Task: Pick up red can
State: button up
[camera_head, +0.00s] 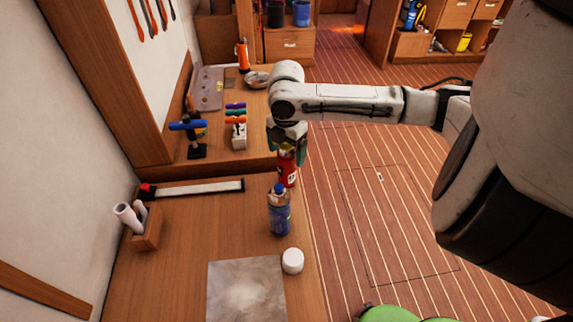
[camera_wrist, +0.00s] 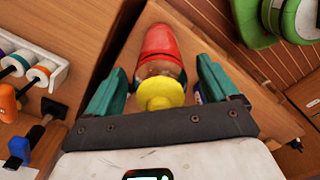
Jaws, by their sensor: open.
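The red can (camera_head: 287,174) stands upright near the right edge of the wooden bench, with a pale label on its side. In the wrist view it shows as a red body (camera_wrist: 158,42) with a yellow top towards me. My gripper (camera_head: 287,153) is directly above it, pointing down, and its green fingers reach down around the can's upper part. In the wrist view my gripper (camera_wrist: 160,72) is open, with one finger on each side of the can and gaps visible. The can's top is hidden by the gripper in the head view.
A blue bottle (camera_head: 280,214) stands just in front of the can. A white jar (camera_head: 292,261) and a grey plate (camera_head: 244,292) are nearer. A long bar tool (camera_head: 200,188) lies left. A raised shelf with tools (camera_head: 238,128) is behind; open floor (camera_head: 370,200) lies right.

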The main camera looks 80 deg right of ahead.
jog(key=shift+c, duration=0.5)
grip_shut()
